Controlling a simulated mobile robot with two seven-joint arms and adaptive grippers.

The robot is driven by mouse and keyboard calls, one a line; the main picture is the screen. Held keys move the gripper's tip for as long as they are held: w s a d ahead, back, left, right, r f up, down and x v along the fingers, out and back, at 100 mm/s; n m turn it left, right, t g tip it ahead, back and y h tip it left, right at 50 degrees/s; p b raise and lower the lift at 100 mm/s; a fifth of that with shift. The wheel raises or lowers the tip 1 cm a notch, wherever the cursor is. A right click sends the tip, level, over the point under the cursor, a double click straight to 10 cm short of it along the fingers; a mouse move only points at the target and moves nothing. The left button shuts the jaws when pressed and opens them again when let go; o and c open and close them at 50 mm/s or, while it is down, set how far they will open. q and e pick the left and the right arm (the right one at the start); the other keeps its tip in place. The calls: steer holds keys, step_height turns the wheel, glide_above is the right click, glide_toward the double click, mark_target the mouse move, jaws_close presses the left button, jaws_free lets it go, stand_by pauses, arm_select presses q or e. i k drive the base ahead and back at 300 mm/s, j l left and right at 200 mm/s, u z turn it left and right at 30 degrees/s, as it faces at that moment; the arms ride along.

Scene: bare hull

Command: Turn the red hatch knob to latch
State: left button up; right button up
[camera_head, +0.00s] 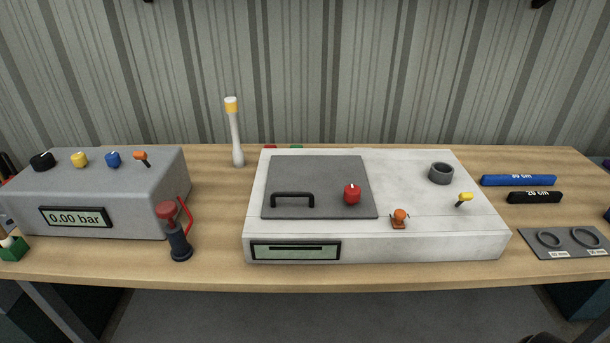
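The red hatch knob (352,194) sits on the right part of a dark grey square hatch (318,172), with a small pale mark on its top. The hatch lies flat and looks closed on the top of a white box (420,235). A black bar handle (293,199) is at the hatch's front left. Nothing touches the knob. Neither of my grippers shows in the head view.
On the white box are an orange part (399,218), a yellow lever (464,199) and a grey ring (441,173). A grey console (110,190) and a dark hand pump (178,235) stand left; a white stick (235,135) stands behind. Table between pump and box is clear.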

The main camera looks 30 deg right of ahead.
mark_target(352, 196)
steer(key=z, duration=1.3)
